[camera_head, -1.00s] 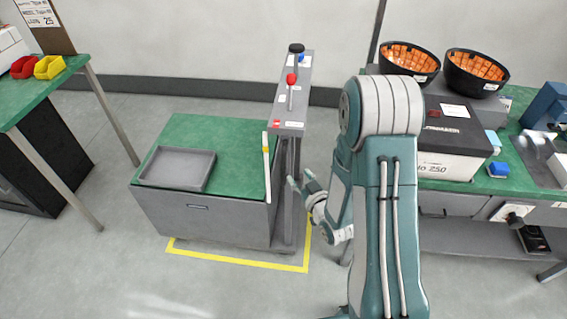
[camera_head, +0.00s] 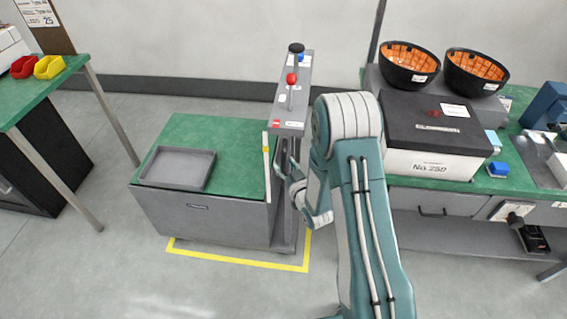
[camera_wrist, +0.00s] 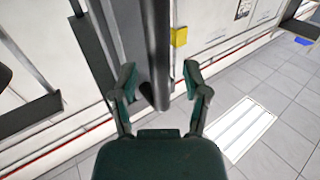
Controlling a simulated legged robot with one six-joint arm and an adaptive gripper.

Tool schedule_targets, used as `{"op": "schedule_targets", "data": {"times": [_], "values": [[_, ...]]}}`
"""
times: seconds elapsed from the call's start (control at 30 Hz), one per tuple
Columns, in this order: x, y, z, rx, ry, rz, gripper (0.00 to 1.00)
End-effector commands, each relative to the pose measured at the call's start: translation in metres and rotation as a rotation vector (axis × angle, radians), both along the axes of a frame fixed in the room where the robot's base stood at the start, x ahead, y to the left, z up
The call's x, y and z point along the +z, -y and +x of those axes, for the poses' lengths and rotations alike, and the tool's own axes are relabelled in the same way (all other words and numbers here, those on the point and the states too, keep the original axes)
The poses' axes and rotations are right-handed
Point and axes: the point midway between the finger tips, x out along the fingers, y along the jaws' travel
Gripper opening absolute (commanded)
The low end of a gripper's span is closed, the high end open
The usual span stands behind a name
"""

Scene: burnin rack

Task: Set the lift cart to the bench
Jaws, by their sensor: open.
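The lift cart (camera_head: 228,145) stands on the floor left of centre, with a green top and a grey body. A grey column (camera_head: 291,110) rises at its right side. The column carries a lever with a red knob (camera_head: 291,79) and a black-topped lever (camera_head: 296,48). My gripper (camera_head: 290,170) is beside the column, low down. In the wrist view my gripper (camera_wrist: 160,80) is open. A dark rod (camera_wrist: 157,50) ends between its fingers, without visible grip on it; I cannot tell which part it is. The green-topped bench (camera_head: 512,183) is at the right, behind my arm.
A shallow grey tray (camera_head: 178,168) lies on the cart top. Yellow floor tape (camera_head: 240,259) marks the cart's spot. The bench bears a black-and-white box (camera_head: 434,163) and two dark bowls (camera_head: 409,64). Another green table (camera_head: 30,98) stands at the left. Front floor is clear.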

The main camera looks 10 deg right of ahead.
Motion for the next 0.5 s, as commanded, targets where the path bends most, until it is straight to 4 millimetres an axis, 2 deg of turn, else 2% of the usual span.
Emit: {"op": "schedule_targets", "data": {"times": [0.13,0.37,0.47,0.5], "values": [[0.0000,-0.0022,0.0077,0.000,-0.001,0.001,0.60],[0.0002,-0.0022,0.0082,0.000,-0.001,0.001,0.60],[0.0002,-0.0022,0.0082,0.000,-0.001,0.000,0.19],[0.0002,-0.0022,0.0081,0.000,-0.001,0.000,0.02]]}}
